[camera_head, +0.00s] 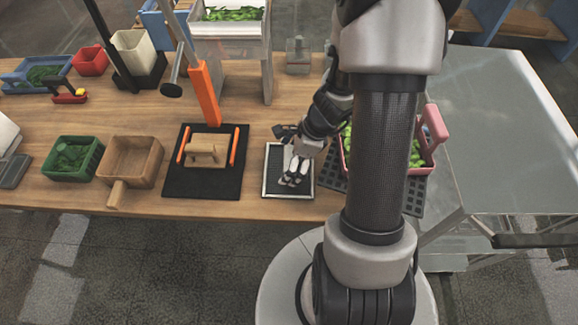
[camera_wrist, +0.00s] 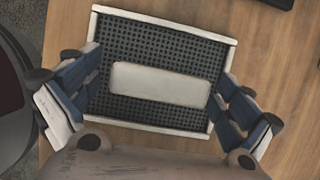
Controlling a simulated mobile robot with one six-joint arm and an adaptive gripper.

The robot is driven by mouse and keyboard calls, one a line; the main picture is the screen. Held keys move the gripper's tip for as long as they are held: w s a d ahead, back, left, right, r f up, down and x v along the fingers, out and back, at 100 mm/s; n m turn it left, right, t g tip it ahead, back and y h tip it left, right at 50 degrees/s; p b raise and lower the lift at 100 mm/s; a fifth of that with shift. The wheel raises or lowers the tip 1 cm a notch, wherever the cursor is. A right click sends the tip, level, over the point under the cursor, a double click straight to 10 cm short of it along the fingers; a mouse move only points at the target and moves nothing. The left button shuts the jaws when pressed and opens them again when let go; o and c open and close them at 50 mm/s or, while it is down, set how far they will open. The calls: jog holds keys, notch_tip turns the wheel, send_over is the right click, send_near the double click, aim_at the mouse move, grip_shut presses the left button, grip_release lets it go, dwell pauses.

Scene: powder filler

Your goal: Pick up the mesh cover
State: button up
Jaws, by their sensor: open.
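The mesh cover (camera_head: 273,182) is a dark perforated panel with a white rectangular frame, lying on the wooden table near its front edge. In the wrist view the mesh cover (camera_wrist: 160,53) fills the middle, with a pale rectangular block or handle (camera_wrist: 160,84) on its centre. My gripper (camera_head: 293,180) is over the cover, pointing down. In the wrist view my gripper (camera_wrist: 160,112) is open, its blue-padded fingers on either side of the cover, near its left and right edges. I cannot tell whether they touch it. Part of the cover is hidden by my gripper in the head view.
To the left are a black mat (camera_head: 203,188) with orange bars, a wooden box (camera_head: 132,160) and a green crate (camera_head: 73,158). Close on the right, a pink basket (camera_head: 436,123) of green items stands on a dark grid mat (camera_head: 413,199), partly behind my arm.

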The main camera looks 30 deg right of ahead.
jog(key=shift+c, duration=0.4)
jog(key=c, duration=1.1)
